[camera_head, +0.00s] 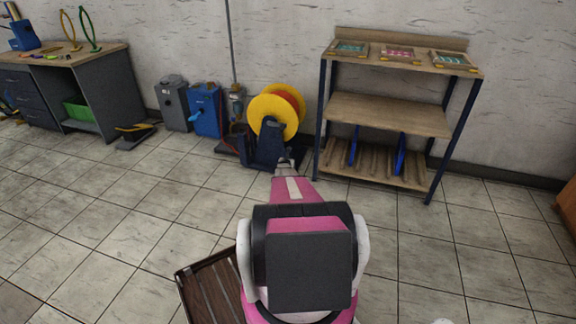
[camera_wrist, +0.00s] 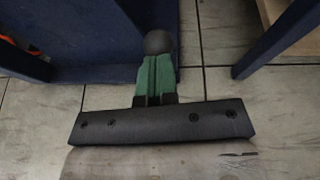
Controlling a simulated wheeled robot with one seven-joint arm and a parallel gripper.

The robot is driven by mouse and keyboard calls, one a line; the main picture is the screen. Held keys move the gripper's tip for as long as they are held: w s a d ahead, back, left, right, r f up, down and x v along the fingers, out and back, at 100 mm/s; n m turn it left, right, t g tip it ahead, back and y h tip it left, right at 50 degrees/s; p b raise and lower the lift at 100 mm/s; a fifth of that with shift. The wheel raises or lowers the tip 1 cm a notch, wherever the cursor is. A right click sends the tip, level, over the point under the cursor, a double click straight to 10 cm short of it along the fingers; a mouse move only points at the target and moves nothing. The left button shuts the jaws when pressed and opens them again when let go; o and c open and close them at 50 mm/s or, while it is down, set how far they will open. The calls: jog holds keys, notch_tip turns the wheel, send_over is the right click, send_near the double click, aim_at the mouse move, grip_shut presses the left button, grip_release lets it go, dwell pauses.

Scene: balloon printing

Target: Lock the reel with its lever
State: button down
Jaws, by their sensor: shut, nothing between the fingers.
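The reel (camera_head: 262,112) has yellow flanges with an orange-red winding and stands upright on a dark blue stand (camera_head: 268,152) by the back wall. In the wrist view the dark blue stand (camera_wrist: 70,35) fills the upper left. A dark round knob (camera_wrist: 158,42), apparently the end of the lever, shows just beyond my gripper's fingertips. My gripper (camera_wrist: 156,58) has green fingers that are shut together with nothing between them. I cannot tell whether the tips touch the knob. In the head view my gripper (camera_head: 286,166) is in front of the stand's base, and the lever is not clearly visible.
A wooden shelf unit (camera_head: 385,112) with blue legs stands close to the right of the reel. Blue (camera_head: 206,112) and grey (camera_head: 172,105) machines stand to its left. A dark slatted wooden item (camera_head: 212,290) lies low beside my base. Tiled floor is open at the left and right.

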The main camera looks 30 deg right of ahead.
jog(key=shift+w+d+r, duration=0.3)
jog(key=shift+d+r, duration=0.05)
jog(key=shift+r, duration=0.2)
dwell(0.4)
